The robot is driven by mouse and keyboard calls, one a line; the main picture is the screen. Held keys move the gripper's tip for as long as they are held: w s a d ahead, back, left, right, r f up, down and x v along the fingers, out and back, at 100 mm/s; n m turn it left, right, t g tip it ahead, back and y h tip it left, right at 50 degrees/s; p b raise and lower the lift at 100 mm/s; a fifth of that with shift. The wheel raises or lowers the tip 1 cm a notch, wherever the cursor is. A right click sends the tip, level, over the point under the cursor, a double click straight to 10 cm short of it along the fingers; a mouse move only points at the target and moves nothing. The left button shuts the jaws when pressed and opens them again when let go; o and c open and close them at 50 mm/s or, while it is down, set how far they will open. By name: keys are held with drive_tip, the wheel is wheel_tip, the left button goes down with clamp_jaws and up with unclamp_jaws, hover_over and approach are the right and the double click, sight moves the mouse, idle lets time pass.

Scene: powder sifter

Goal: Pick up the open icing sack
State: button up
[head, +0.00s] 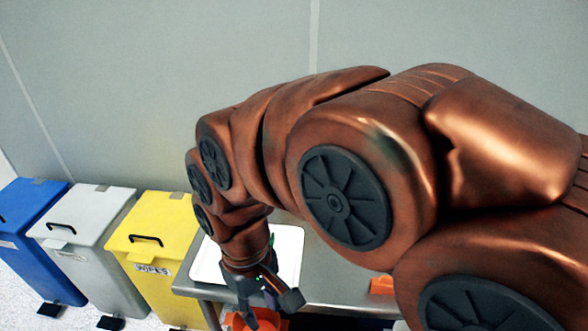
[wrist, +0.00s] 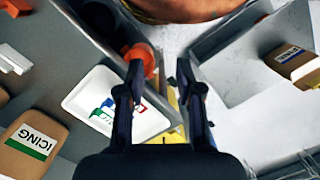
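In the wrist view, a brown sack (wrist: 30,145) with a white and green label reading ICING lies at the lower left. I cannot tell whether its top is open. A second brown sack (wrist: 292,65) with a blue-striped label is at the right, and its label is too small to read. A further brown sack (wrist: 3,96) is cut off by the left edge. My gripper (wrist: 160,75) is open and empty, apart from all the sacks. In the head view my gripper (head: 268,302) hangs at the near edge of the tray, and no sack shows there.
A white tray (head: 289,240) lies on a steel table (head: 335,285); it also shows in the wrist view (wrist: 85,92) with small coloured items. Orange objects are near my gripper (head: 236,321) and on the table (head: 381,285). Blue (head: 28,215), grey (head: 85,225) and yellow (head: 155,245) bins stand left.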

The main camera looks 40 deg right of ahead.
drive_tip(key=w+d+r+n+t+p, duration=0.1)
drive_tip(key=w+d+r, duration=0.35)
drive_tip(key=w, duration=0.35)
drive_tip(key=w+d+r+n+y, duration=0.1)
drive_tip(key=w+d+r, duration=0.2)
drive_tip(key=w+d, duration=0.4)
drive_tip(key=w+d+r+n+t+p, duration=0.1)
drive_tip(key=w+d+r, duration=0.25)
drive_tip(key=w, duration=0.55)
drive_tip(key=w+d+n, duration=0.1)
drive_tip(key=w+d, duration=0.1)
drive_tip(key=d, duration=0.7)
drive_tip(key=w+d+n+p, duration=0.1)
drive_tip(key=w+d+n, duration=0.1)
drive_tip(key=d, duration=0.8)
drive_tip(key=w+d+f+n+t, duration=0.1)
drive_tip(key=w+d, duration=0.1)
drive_tip(key=d, duration=0.7)
drive_tip(key=shift+w+d+p, duration=0.1)
drive_tip(key=shift+d+p, duration=0.1)
drive_tip(key=shift+p, duration=0.2)
drive_tip(key=shift+f, duration=0.2)
drive_tip(key=f+b, duration=0.5)
drive_tip(key=shift+w+a+f, duration=0.15)
drive_tip(key=shift+w+a, duration=0.05)
drive_tip(key=shift+a, duration=0.05)
drive_tip(key=shift+w+a, duration=0.1)
drive_tip(key=shift+f, duration=0.2)
drive_tip(key=shift+w+a+f, duration=0.1)
drive_tip(key=shift+f, duration=0.55)
